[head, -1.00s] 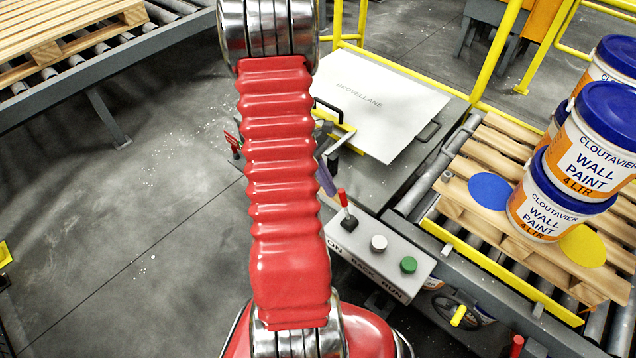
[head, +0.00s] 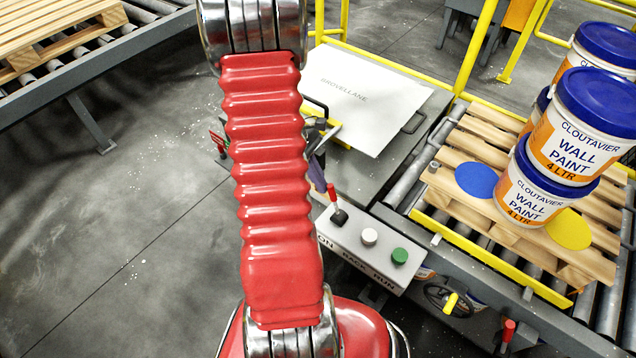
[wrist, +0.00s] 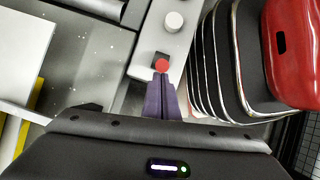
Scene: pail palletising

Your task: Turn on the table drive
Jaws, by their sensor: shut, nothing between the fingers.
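A grey control box (head: 357,241) carries a red-handled lever (head: 333,197) by the label ON, a white button (head: 369,236) and a green button (head: 399,256) by RUN. The lever leans slightly in the head view. In the wrist view the lever's round red top (wrist: 162,66) sits just past the tips of my gripper (wrist: 161,82). The purple fingers are shut with nothing between them; whether they touch the lever, I cannot tell. In the head view my red arm hides most of the gripper; a purple finger shows beside the lever. The white button (wrist: 174,22) also shows in the wrist view.
A pallet (head: 455,196) with stacked paint pails (head: 573,135) stands on the roller conveyor at right. A white sheet (head: 360,95) lies behind the box. Yellow rails (head: 473,50) edge the area. Open floor (head: 130,220) lies at left.

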